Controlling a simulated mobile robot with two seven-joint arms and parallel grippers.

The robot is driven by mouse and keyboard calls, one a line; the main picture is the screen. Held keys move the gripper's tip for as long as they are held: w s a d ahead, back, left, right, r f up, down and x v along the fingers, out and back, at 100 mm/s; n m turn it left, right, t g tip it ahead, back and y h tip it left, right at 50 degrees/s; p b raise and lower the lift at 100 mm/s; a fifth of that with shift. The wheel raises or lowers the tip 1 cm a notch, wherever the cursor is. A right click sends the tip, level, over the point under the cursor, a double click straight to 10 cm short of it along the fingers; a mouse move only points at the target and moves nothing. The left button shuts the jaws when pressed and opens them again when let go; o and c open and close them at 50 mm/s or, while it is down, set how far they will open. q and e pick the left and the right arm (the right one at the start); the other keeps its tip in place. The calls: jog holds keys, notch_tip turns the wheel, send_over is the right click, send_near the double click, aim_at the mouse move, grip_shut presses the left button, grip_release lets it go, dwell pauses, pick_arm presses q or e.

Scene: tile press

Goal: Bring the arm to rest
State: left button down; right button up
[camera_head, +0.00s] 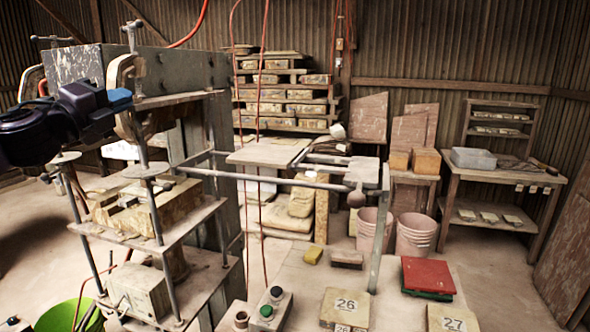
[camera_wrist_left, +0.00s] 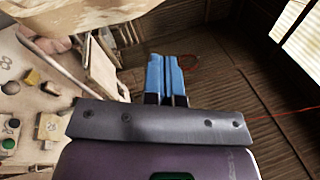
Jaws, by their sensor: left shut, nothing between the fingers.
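My left gripper (camera_head: 121,98) comes in from the left in the head view, raised beside the upper part of the tile press (camera_head: 160,75). Its blue fingertips overlap the press in the picture; I cannot tell whether they touch it. In the left wrist view the two blue fingers (camera_wrist_left: 167,78) are together with nothing between them. My right gripper is not in view.
The press's platform (camera_head: 150,215) and metal rods stand below my left gripper. Pink buckets (camera_head: 415,234) and a shelf table (camera_head: 500,175) stand behind.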

pick_arm(q)
jog(key=s+d+f+n+g+y, duration=0.15)
jog(key=f+n, duration=0.35)
jog(key=f, duration=0.7)
jog(key=s+d+f+n+y, duration=0.1)
jog(key=s+d+f+n, duration=0.3)
jog(key=f, duration=0.8)
jog(key=d+f+n+g+y, duration=0.15)
jog(key=f+n, duration=0.45)
jog(key=f, duration=0.6)
jog(key=s+a+f+n+g+y, duration=0.1)
jog(key=s+f+n+g+y, duration=0.3)
jog(key=s+f+n, duration=0.7)
jog(key=s+f, duration=1.5)
jog(key=shift+s+a+f+y, duration=0.15)
jog(key=shift+s+f+y, duration=0.15)
jog(key=shift+s, duration=0.1)
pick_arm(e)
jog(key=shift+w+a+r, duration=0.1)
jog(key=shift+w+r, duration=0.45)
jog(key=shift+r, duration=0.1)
pick_arm(q)
jog(key=shift+w+r, duration=0.1)
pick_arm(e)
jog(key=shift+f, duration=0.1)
